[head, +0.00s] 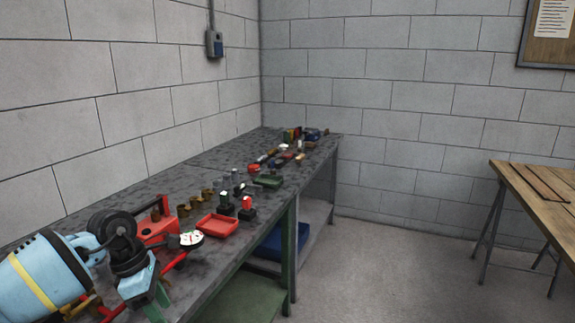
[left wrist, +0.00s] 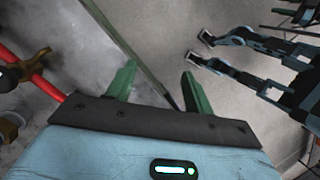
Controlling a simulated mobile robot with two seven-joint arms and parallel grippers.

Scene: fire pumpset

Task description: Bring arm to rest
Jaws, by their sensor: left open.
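My left arm (head: 45,275) is light blue with a yellow band and comes in at the lower left of the head view. It is bent over the near end of the workbench. My left gripper (head: 158,300) points downward at the bench's front edge. In the left wrist view its two green fingers (left wrist: 158,85) are spread apart with nothing between them.
The grey workbench (head: 205,180) runs along the left wall. A red tray (head: 217,225), a white-faced gauge (head: 191,239), brass fittings and a red pipe (left wrist: 40,80) lie close to my left arm. A wooden table (head: 545,190) stands right. The floor between is clear.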

